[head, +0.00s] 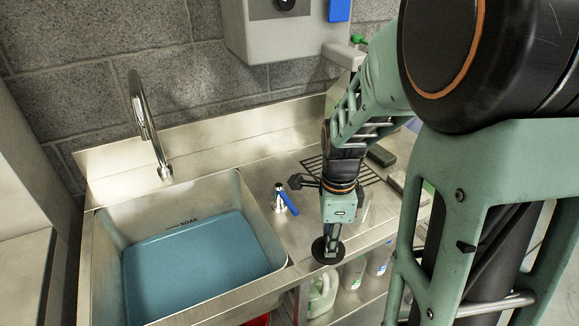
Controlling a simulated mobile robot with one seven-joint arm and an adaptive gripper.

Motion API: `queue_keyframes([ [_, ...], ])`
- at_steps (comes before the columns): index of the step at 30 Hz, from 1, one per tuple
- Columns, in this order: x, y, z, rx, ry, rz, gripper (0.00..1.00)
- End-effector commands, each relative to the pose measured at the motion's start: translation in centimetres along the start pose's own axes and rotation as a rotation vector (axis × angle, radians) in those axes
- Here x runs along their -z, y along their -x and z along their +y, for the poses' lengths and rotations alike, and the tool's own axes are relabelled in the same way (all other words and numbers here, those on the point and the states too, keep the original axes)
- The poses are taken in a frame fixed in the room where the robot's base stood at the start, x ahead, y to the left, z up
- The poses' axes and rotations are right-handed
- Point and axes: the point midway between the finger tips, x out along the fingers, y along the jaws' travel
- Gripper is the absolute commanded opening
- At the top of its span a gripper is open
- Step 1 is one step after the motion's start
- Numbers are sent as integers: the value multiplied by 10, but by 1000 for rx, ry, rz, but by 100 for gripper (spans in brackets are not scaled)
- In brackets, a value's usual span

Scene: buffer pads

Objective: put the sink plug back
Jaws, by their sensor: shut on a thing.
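My gripper (333,240) points down over the front edge of the steel counter, right of the sink. It is shut on the sink plug (326,255), a black disc at the fingertips. Whether the plug touches the counter I cannot tell. The sink (262,232) is a steel basin with blue liquid (200,265) in it and a "SOAK" mark on its back wall. The drain is hidden under the liquid.
A curved tap (147,130) rises behind the sink. A small steel fitting with a blue lever (286,200) stands between the sink and my gripper. A black rack (312,163) lies behind my gripper. Bottles (352,272) stand below the counter.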

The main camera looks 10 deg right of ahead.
Motion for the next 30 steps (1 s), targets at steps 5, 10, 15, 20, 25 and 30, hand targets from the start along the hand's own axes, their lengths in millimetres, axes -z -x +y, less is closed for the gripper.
queue_keyframes([
  [5,-21,0,-41,-1,2,0,0],
  [10,-32,1,-64,-1,1,0,0],
  [15,-37,0,-72,-1,1,0,0],
  [20,-40,-14,-77,-3,1,0,0],
  [25,-40,-34,-77,-1,1,0,0],
  [30,-40,-35,-77,0,1,0,0],
])
